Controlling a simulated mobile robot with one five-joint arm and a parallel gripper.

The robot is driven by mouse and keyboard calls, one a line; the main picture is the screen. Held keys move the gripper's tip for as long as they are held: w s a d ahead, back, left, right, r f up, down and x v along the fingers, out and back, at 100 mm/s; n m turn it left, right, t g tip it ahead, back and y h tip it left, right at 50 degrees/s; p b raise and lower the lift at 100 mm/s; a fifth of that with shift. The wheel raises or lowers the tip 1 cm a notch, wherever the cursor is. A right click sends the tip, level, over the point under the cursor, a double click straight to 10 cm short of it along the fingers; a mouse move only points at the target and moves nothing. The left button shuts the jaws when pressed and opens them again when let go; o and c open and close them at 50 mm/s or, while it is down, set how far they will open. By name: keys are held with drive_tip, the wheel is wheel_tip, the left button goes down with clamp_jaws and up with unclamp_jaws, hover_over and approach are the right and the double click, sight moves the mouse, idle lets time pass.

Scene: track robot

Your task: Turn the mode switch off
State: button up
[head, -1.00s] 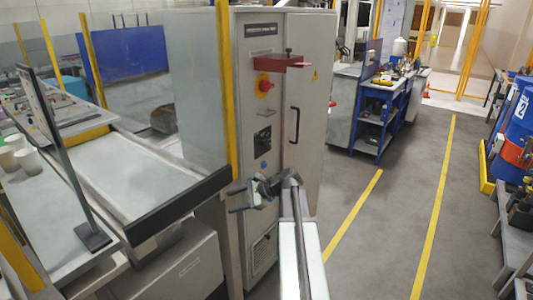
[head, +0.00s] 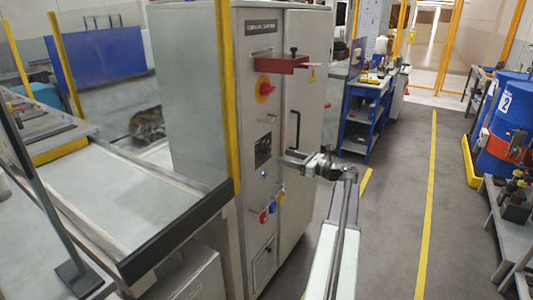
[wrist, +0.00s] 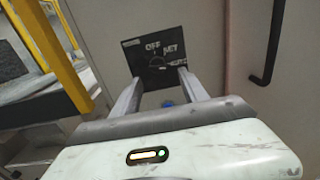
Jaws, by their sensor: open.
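The mode switch is a black square plate (head: 263,150) on the front of the grey cabinet (head: 262,210). In the wrist view the switch plate (wrist: 160,50) carries white lettering, with "OFF" readable at the top and a small round part at its middle. The knob's exact setting is too small to tell. My gripper (head: 284,160) is open and empty in the head view, just right of the plate and at about its height. In the wrist view my gripper's two fingers (wrist: 158,80) point at the plate's lower part, apparently short of it.
A red shelf-like bracket (head: 284,64) and a red-and-yellow knob (head: 264,88) sit above the plate. A blue button (head: 264,174) and coloured sockets (head: 263,216) are below. A black door handle (wrist: 270,45) is to the right. A glass panel with a yellow post (head: 228,100) stands left.

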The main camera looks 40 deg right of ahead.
sight(270, 152)
drive_tip(key=x, duration=0.7)
drive_tip(key=shift+a, duration=0.2)
drive_tip(key=shift+w, duration=0.15)
clamp_jaws()
